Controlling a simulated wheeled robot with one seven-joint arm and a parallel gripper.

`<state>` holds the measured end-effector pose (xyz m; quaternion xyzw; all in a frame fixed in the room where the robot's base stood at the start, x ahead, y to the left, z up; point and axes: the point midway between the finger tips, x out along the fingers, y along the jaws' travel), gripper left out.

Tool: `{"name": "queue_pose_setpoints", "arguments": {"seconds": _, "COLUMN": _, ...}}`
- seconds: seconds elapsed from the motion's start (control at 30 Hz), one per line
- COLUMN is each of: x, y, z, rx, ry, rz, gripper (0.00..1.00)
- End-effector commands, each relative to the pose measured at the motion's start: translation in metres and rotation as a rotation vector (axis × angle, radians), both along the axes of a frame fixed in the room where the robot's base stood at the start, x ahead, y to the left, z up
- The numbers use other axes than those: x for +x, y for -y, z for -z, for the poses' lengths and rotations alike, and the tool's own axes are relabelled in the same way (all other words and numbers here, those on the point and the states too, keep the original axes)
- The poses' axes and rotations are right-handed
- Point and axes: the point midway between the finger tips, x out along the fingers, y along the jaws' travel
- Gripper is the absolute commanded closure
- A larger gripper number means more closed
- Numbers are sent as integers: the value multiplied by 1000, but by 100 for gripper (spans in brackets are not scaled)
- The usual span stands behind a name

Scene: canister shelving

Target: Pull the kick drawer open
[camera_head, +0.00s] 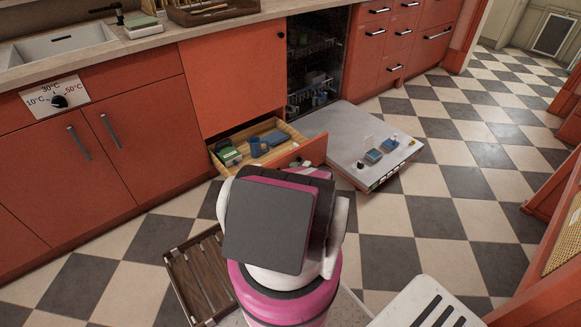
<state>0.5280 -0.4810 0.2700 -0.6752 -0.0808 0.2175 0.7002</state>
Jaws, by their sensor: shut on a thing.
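The kick drawer (293,151), with a red-orange front and pale wooden inside, stands pulled out at floor level below the red cabinet. It holds a blue mug, another blue item and a green-and-white item. My gripper (301,164) is at the drawer's front, shut on its handle. My own dark, pink and white wrist covers most of the gripper, the handle and the near part of the drawer front.
The dishwasher's lowered door (345,125) lies open just right of the drawer, with small blue items on it. A brown slatted crate (203,278) is on the floor at lower left. A white slatted piece (428,305) is at lower right. Checkered floor (440,215) is clear to the right.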

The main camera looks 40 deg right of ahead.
Motion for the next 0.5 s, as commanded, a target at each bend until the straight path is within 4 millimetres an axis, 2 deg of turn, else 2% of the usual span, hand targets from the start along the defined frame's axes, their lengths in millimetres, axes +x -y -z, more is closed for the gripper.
{"name": "queue_pose_setpoints", "arguments": {"seconds": 0.5, "x": -7, "y": 1, "z": 0, "rx": -1, "ry": 0, "rz": 0, "gripper": 100}}
